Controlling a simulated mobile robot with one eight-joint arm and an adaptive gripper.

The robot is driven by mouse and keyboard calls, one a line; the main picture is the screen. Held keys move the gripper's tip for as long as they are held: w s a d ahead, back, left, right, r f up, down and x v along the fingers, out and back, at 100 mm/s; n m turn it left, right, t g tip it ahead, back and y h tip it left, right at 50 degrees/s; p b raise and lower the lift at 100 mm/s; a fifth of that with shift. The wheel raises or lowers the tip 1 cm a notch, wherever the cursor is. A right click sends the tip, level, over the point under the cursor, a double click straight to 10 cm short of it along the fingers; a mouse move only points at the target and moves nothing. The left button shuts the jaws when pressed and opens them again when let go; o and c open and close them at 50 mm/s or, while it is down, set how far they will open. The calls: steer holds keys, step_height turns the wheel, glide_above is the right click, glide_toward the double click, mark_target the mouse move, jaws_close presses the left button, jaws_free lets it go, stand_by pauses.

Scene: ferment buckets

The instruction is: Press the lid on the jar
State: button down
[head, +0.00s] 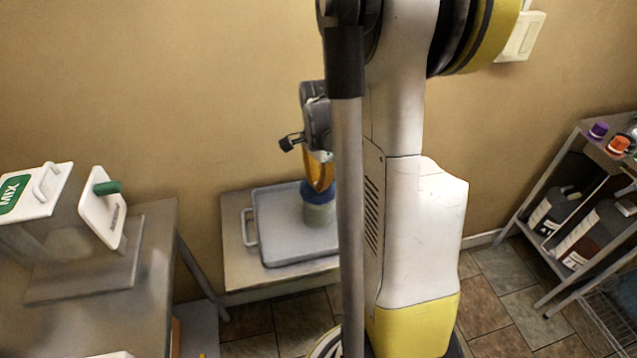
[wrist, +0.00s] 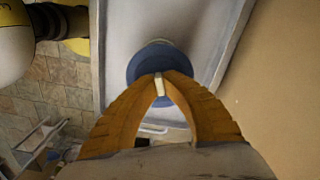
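The jar (head: 319,214) is pale green and stands upright on a grey tray (head: 290,252). A blue lid (head: 314,192) sits at its top; I cannot tell how firmly it is seated. The lid is a blue disc in the wrist view (wrist: 146,62), with a sliver of pale jar behind it. My gripper (head: 320,188) has orange fingers and points down over the lid. In the wrist view its fingertips (wrist: 160,84) come together in front of the lid, with a small pale piece between them that I cannot identify. The fingertips appear at or very near the lid's top. My arm partly hides the tray's right side.
The tray, with a handle (head: 249,228), rests on a low table (head: 234,270) against the wall. At right, a shelf rack (head: 562,170) holds bottles. Tiled floor shows between.

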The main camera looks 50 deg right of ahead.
stand_by(0.3)
steer(key=c, duration=1)
jaws_free()
steer(key=shift+r+p, duration=2.5)
steer(key=shift+r, duration=0.95)
jaws_close()
steer(key=shift+f, duration=0.2)
